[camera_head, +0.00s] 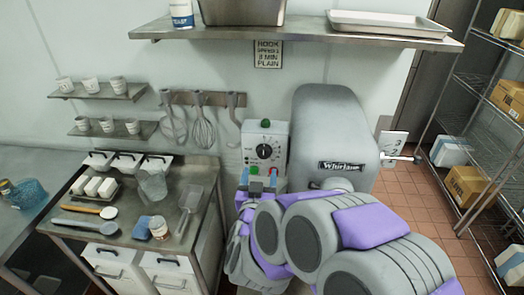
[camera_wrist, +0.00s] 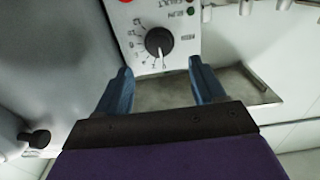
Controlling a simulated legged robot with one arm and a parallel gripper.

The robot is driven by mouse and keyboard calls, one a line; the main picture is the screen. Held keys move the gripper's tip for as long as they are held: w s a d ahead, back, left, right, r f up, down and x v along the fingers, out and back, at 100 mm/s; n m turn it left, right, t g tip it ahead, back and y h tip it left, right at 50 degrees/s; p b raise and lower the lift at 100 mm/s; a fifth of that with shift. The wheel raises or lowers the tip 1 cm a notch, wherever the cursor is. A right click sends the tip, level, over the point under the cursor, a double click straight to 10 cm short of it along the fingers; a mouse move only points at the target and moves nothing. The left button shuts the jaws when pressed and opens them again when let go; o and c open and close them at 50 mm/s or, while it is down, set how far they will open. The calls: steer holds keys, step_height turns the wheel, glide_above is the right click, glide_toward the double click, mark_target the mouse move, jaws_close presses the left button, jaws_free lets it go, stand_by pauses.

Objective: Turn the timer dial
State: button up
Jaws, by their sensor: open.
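The timer dial (camera_head: 264,151) is a round black knob with a white pointer on the pale control panel (camera_head: 252,137) of the mixer. In the wrist view the dial (camera_wrist: 159,41) shows upside down, with numbers around it, just beyond and between my fingertips. My gripper (camera_head: 259,182) is open and empty, below the dial in the head view. Its two blue fingers also show in the wrist view (camera_wrist: 160,72), spread apart and not touching the dial. My arm hides the lower part of the mixer.
The grey mixer body (camera_head: 330,130) stands right of the panel. A green button (camera_head: 265,123) sits above the dial, and red and green buttons sit below. A metal table (camera_head: 195,170) with cups and utensils stands at left. A steel shelf (camera_head: 300,33) hangs above.

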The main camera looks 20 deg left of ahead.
mark_target(263, 156)
steer(key=b+x, duration=0.1)
steer(key=x, duration=0.7)
steer(key=shift+c, duration=0.2)
steer(key=shift+d, duration=0.1)
steer(key=c, duration=1)
steer(key=shift+f, duration=0.1)
steer(key=shift+m+b, duration=0.3)
steer(key=shift+m, duration=0.1)
steer(key=m+b, duration=0.2)
steer(key=shift+f+m, duration=0.1)
steer(key=shift+m, duration=0.3)
steer(key=m+b, duration=0.3)
steer(key=m, duration=0.2)
steer(key=shift+m, duration=0.3)
